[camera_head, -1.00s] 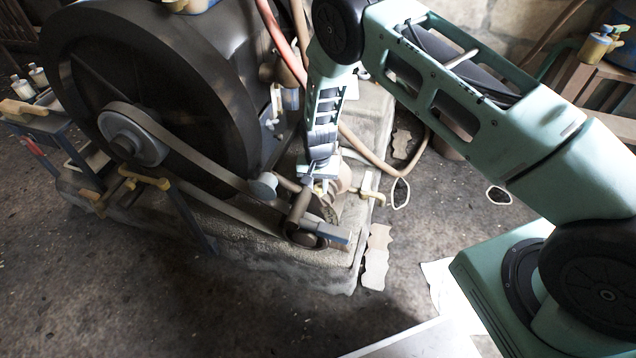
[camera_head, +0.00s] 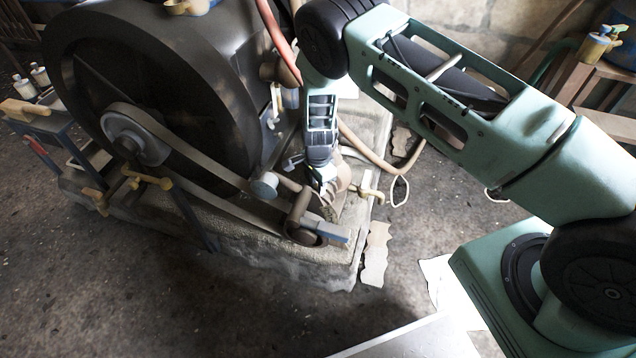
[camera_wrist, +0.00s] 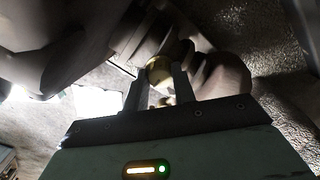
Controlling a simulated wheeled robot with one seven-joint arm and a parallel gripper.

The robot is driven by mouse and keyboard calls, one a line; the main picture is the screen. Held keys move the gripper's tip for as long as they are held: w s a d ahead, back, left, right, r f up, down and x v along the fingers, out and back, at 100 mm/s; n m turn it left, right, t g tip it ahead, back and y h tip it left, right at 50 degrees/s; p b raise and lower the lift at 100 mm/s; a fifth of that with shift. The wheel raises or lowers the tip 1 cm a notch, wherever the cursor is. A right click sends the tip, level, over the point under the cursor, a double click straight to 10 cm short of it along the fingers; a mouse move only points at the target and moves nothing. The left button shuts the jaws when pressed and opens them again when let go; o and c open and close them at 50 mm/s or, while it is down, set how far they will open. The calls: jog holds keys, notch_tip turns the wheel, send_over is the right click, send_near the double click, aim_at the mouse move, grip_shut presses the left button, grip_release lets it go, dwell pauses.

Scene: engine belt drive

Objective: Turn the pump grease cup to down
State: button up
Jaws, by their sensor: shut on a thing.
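The pump grease cup (camera_wrist: 158,69) is a small round brass-coloured cap in the wrist view. My gripper (camera_wrist: 159,80) has one finger on each side of it and is shut on it. In the head view my gripper (camera_head: 327,187) points down at the pump (camera_head: 344,178), beside the belt end at the front of the engine base. The cup itself is hidden there behind my gripper and wrist. I cannot read the cup's angle clearly, as the wrist view is dark around it.
A large dark flywheel (camera_head: 150,75) stands left, with a belt (camera_head: 190,155) running to the base. An arm with a blue-grey bar (camera_head: 332,233) sits just in front of my gripper. A yellow-handled valve (camera_head: 368,190) is close on the right. Hoses (camera_head: 385,165) run behind.

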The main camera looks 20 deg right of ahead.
jog(key=shift+m, duration=0.6)
jog(key=o, duration=1)
notch_tip(320, 180, up, 18)
jog(key=p, duration=0.3)
jog(key=shift+f+p, duration=0.25)
jog(key=shift+p, duration=0.05)
